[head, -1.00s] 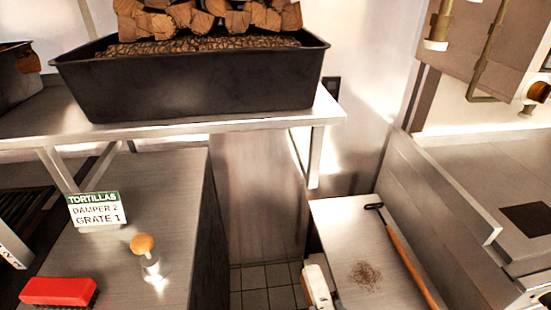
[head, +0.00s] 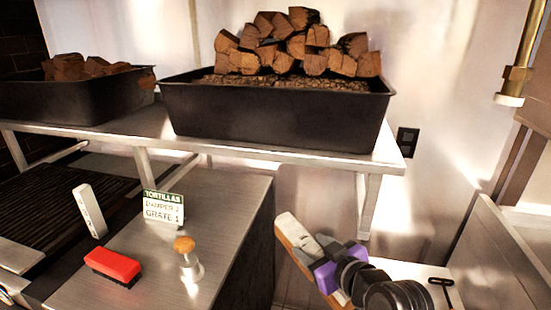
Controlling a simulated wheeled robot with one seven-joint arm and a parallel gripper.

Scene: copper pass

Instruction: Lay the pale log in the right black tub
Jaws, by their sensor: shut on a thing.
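The pale log (head: 295,238) shows in the head view at lower centre, tilted, with a whitish top face and an orange-brown side. My gripper (head: 326,258), with grey and purple parts, is shut on it from the right and covers part of its lower length. The right black tub (head: 270,115) stands on the steel shelf at upper centre, holding a dark, lumpy layer and a heap of brown split logs. The held log is below the shelf's level and in front of it, apart from the tub.
The shelf (head: 400,160) has a front edge and a right leg behind the log. A left black tub (head: 95,108) holds wood too. On the counter are a tortillas sign (head: 163,207), a red brush (head: 112,266) and a wooden-knobbed metal piece (head: 188,262).

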